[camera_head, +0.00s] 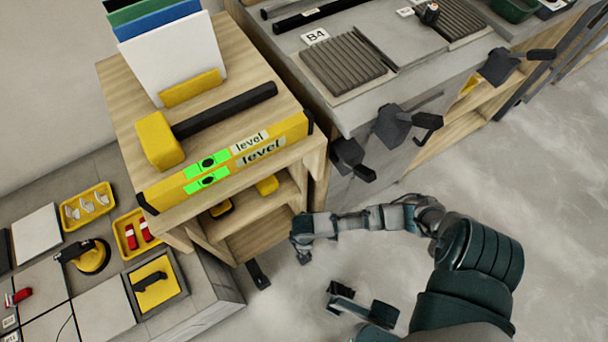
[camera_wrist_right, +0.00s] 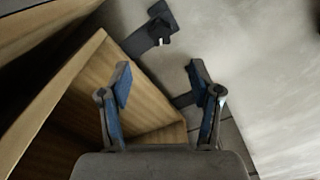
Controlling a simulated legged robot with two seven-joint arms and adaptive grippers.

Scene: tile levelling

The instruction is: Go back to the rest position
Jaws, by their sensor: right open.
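My right arm reaches across from the right in the head view. Its gripper (camera_head: 301,252) hangs over the floor, just right of the wooden shelf unit (camera_head: 315,160). In the right wrist view the right gripper (camera_wrist_right: 161,80) has its two blue-padded fingers spread apart with nothing between them. The side of the shelf unit lies below and left of the fingers in that view. No left gripper can be made out in either view.
A yellow level (camera_head: 228,158) and a yellow-headed mallet (camera_head: 158,140) lie on the shelf top. A grey workbench with clamps (camera_head: 400,125) stands behind to the right. A tiled platform (camera_head: 100,310) with trays is at left. Open floor (camera_head: 555,180) extends right.

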